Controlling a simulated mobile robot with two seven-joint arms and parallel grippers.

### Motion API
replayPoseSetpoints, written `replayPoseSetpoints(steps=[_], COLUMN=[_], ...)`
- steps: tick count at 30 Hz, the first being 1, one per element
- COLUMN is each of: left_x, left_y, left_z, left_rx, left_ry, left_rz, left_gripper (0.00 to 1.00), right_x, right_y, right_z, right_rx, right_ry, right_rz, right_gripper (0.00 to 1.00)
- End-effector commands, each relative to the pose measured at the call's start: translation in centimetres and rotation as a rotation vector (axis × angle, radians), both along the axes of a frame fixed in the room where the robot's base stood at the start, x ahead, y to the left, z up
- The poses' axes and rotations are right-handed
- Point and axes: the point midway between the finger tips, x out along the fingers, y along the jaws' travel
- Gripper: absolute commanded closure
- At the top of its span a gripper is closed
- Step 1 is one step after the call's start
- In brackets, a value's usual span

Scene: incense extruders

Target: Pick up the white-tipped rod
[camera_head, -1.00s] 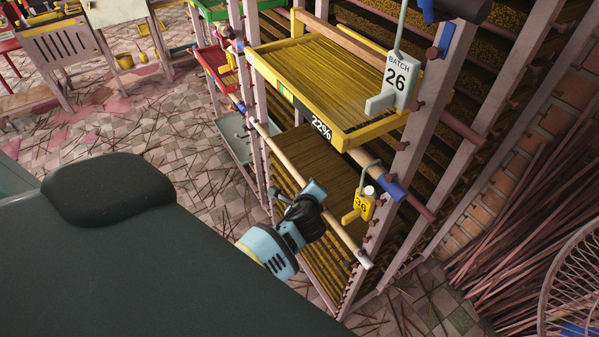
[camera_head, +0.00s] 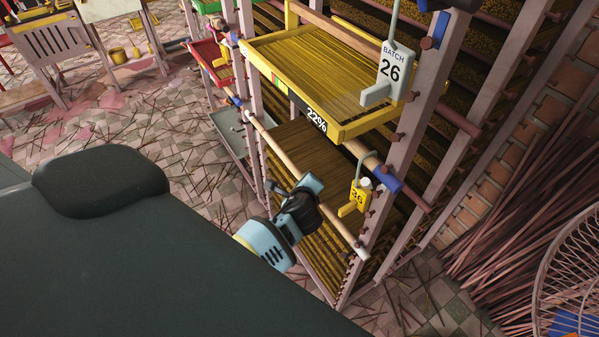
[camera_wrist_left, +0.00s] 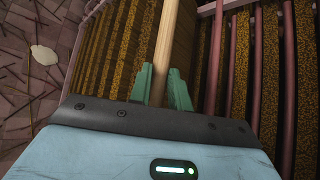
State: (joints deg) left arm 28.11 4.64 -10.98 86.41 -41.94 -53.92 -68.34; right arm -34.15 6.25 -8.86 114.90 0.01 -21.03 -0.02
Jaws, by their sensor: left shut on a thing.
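The white-tipped rod (camera_head: 343,231) is a pale wooden rod that lies slantwise across the front of the drying rack, its pale end at the lower right. My left gripper (camera_head: 303,203), light blue and black, is at the rod's middle and hides part of it. In the left wrist view the rod (camera_wrist_left: 164,45) runs between the two green fingers of my left gripper (camera_wrist_left: 163,85), which are shut on it. In the head view the fingertips are hard to make out. My right gripper is not in view.
A yellow tray (camera_head: 318,75) of sticks marked 22% sits in the rack just above. A rod with a blue band (camera_head: 386,178) lies close by. Bundled sticks (camera_head: 510,215) lean at the right.

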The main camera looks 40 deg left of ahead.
Motion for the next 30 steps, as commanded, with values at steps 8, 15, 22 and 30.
replayPoseSetpoints(steps=[8, 15, 22, 30], left_x=[-0.2, -0.2, -3.5, -10.5], left_y=[0.2, 0.1, 1.5, 4.3], left_z=[2.3, 6.4, 7.1, 6.9], left_rx=[0.000, 0.001, 0.004, 0.004], left_ry=[-0.006, -0.009, 0.000, 0.003], left_rz=[0.000, 0.000, -0.001, -0.001], left_gripper=[1.00, 1.00, 1.00, 1.00], right_x=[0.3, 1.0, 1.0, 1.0], right_y=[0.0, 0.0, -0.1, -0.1], right_z=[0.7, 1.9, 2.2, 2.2], right_rx=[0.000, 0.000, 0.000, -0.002], right_ry=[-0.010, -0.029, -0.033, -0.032], right_rz=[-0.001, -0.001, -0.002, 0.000], right_gripper=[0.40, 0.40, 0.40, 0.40])
